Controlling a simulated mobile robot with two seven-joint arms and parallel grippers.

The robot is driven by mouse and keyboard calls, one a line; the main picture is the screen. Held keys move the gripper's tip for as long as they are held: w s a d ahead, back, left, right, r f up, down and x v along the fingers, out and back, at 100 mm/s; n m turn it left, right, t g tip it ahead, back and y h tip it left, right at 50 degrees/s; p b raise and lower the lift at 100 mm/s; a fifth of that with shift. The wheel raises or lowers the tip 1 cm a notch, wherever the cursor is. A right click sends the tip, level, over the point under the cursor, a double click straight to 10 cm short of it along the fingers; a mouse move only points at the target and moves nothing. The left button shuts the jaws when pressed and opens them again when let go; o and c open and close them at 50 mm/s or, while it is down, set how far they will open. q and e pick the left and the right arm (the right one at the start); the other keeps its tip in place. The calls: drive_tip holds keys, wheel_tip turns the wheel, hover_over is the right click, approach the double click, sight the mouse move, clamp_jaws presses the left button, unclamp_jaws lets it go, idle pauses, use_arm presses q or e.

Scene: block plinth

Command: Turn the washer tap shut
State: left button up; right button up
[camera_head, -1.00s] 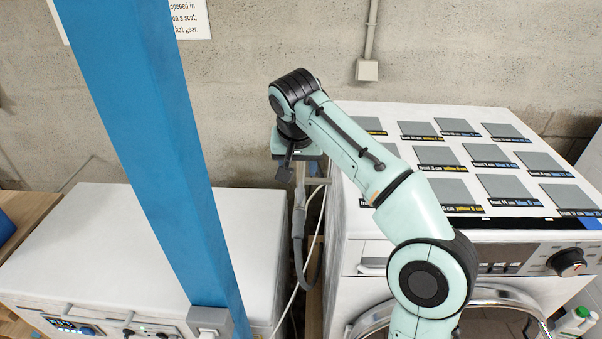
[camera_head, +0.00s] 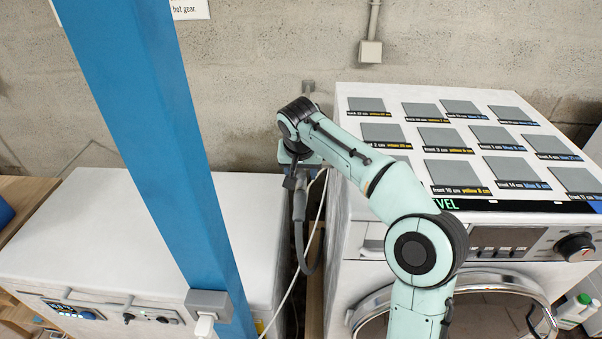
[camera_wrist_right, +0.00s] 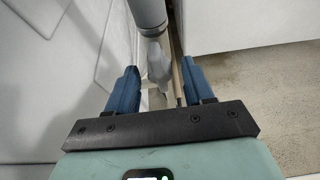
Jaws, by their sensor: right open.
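My right gripper (camera_head: 290,180) hangs at the end of its arm, in the gap between the two white machines, by the wall. In the right wrist view the gripper (camera_wrist_right: 160,88) is open, with its two blue fingers spread apart. A grey hose or fitting (camera_wrist_right: 158,62) shows beyond and between the fingers; I cannot tell whether it touches them. A grey hose (camera_head: 300,240) hangs below the gripper in the head view. A small grey fitting (camera_head: 308,87) on the wall shows just above the wrist. The tap handle itself cannot be made out. My left gripper is not in view.
The washer (camera_head: 350,225) with grey tiles on top stands at the right. A white machine (camera_head: 80,230) stands at the left. A blue post (camera_head: 150,120) crosses the view in front. A white cable runs down the narrow gap. The concrete wall (camera_head: 250,60) closes the back.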

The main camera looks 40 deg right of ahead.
drive_tip(key=shift+w+d+f, duration=0.1)
drive_tip(key=shift+f, duration=0.2)
clamp_jaws()
